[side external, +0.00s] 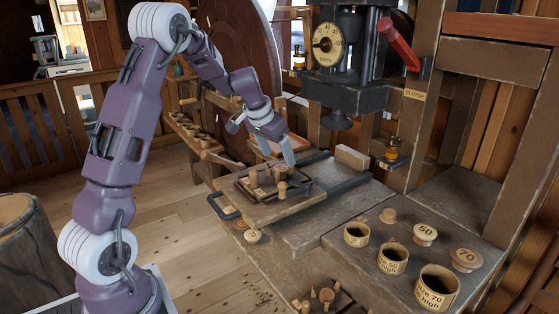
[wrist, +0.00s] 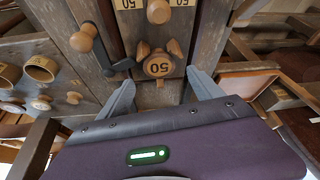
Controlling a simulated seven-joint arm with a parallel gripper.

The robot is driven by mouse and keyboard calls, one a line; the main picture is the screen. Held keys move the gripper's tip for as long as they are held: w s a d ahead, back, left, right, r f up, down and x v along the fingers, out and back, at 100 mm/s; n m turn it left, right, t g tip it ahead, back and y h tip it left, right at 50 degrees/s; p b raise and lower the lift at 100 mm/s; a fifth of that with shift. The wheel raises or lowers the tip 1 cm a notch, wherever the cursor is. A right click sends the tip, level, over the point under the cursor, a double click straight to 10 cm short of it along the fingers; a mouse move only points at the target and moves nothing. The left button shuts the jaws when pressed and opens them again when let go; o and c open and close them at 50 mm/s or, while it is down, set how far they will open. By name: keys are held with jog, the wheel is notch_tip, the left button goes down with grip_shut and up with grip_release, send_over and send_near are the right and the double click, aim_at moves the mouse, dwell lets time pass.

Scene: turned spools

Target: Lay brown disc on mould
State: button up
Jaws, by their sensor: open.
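My gripper (side external: 278,157) is open and empty, above the wooden board (side external: 283,211) on the press bed. Its fingers also show in the wrist view (wrist: 160,82). Several small wooden pieces (side external: 266,177) stand in a dark frame on the board, just below the fingertips. I cannot tell which piece is the mould. A brown disc marked 70 (side external: 466,259) lies on the bench at right. A paler disc marked 50 (side external: 425,234) lies beside it.
Labelled wooden cups (side external: 392,261) stand on the bench at front right. A small tray of pegs (side external: 325,297) is at the front edge. The press head (side external: 340,119) hangs behind the board, with a red lever (side external: 398,45).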

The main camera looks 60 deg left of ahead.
jog(key=a+v, duration=0.1)
jog(key=v, duration=0.8)
jog(key=s+d+r+m+h, duration=0.1)
jog(key=s+d+r, duration=0.25)
jog(key=d, duration=0.45)
jog(key=s+d+r, duration=0.2)
jog(key=s+d, duration=0.3)
jog(key=d, duration=0.2)
jog(key=s+d+f, duration=0.2)
jog(key=s+d, duration=0.3)
jog(key=s, duration=0.4)
jog(key=s+d+f+m, duration=0.1)
jog(key=s+d+f, duration=0.1)
jog(key=s+d, duration=0.3)
jog(key=s, duration=0.4)
jog(key=shift+s+d+t, duration=0.15)
jog(key=shift+s+t, duration=0.25)
